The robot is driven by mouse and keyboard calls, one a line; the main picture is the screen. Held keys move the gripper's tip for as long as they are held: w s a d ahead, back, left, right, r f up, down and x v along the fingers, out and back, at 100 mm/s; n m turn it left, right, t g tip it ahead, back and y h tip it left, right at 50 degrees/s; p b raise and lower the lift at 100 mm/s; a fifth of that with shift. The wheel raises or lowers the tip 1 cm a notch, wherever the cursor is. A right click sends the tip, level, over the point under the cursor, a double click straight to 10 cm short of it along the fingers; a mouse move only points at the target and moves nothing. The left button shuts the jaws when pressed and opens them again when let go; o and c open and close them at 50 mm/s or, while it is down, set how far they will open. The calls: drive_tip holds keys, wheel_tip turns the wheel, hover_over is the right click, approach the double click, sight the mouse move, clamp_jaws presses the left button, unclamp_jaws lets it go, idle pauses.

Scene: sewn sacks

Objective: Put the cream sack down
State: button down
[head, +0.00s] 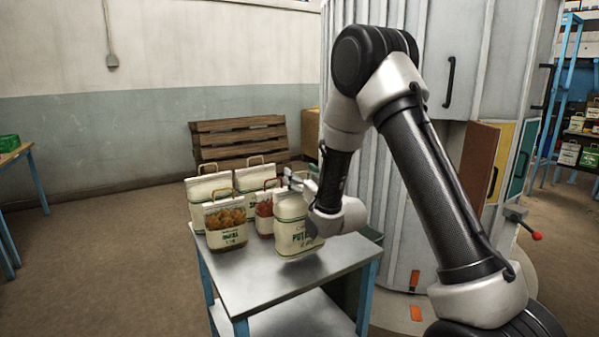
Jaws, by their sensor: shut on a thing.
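A cream sack (288,232) with green lettering is upright over the metal table (328,260), in front of the other sacks. My gripper (293,180) is at its top and is shut on it. My wrist covers part of the sack's right side. The sack's base is at or just above the table top; I cannot tell if it touches.
Several other handled sacks stand behind and left, including an orange-patterned sack (225,225) and a red-patterned sack (264,212). The table's front and right are clear. A grey cabinet (400,215) rises behind my arm. A wooden pallet (238,140) leans on the wall.

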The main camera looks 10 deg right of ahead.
drive_tip(key=shift+f, duration=1.9)
drive_tip(key=shift+c, duration=1)
unclamp_jaws()
drive_tip(key=shift+f, duration=0.25)
drive_tip(key=shift+r, duration=0.1)
drive_tip(key=shift+s, duration=0.1)
